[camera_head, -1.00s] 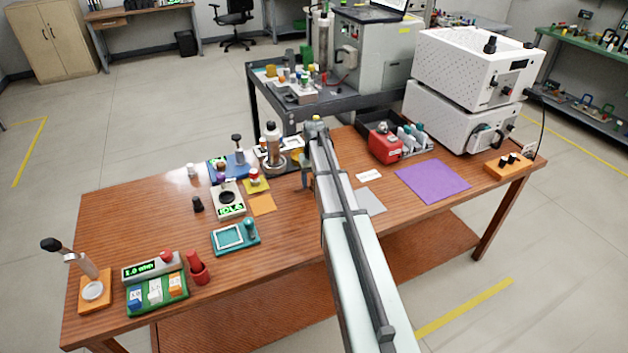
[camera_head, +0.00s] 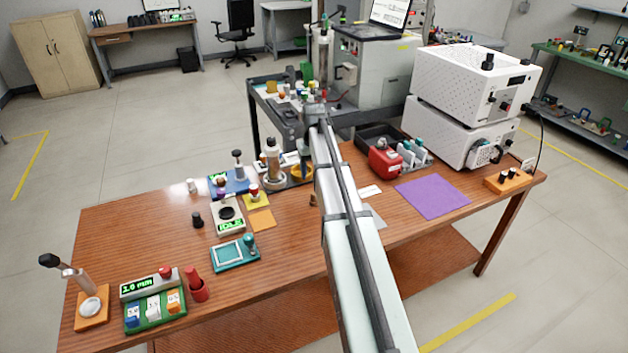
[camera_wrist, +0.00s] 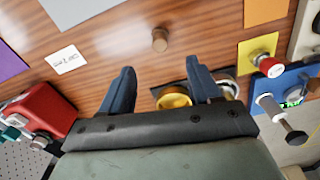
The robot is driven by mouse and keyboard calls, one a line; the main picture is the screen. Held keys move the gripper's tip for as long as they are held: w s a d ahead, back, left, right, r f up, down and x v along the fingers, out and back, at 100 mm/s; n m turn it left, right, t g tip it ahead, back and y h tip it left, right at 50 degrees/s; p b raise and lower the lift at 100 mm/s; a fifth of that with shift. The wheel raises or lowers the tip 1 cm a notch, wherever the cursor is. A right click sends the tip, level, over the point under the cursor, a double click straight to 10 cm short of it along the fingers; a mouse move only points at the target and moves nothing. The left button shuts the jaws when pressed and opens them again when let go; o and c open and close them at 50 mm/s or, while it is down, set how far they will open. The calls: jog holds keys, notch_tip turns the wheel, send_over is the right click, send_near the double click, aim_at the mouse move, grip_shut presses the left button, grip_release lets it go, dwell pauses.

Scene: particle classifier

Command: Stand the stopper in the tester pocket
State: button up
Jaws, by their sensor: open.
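A small brown cork-like cylinder, likely the stopper (camera_wrist: 160,40), stands on the bare wooden table in the wrist view. In the head view my arm hides most or all of it. My gripper (camera_wrist: 161,64) is open and empty, its two blue fingers spread apart above the table. The stopper appears between the lines of the fingers, just past their tips, apart from them. The tester looks to be the white box (camera_head: 240,205) with a dark round pocket (camera_head: 227,213) on top and a green-lit display. Nothing visible stands in that pocket.
An orange mat (camera_head: 262,220) and a yellow mat with a red-topped item lie beside the tester. A yellow dish (camera_wrist: 174,97) and a metal stand are near my fingers. A red box (camera_head: 384,162) and purple mat (camera_head: 432,196) lie right.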

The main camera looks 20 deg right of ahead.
jog(key=shift+o, duration=0.6)
jog(key=shift+r, duration=0.65)
jog(key=t, duration=0.4)
send_near(314, 193)
jog(key=shift+h, duration=0.3)
jog(key=x, duration=0.3)
jog(key=a+x, duration=0.1)
jog(key=x, duration=0.1)
jog(key=shift+w+f, duration=0.1)
jog(key=shift+f, duration=0.1)
jog(key=shift+d+x, duration=0.1)
jog(key=shift+x, duration=1.2)
jog(key=shift+d+x, duration=0.15)
jog(key=shift+x, duration=1.2)
jog(key=shift+c, duration=0.5)
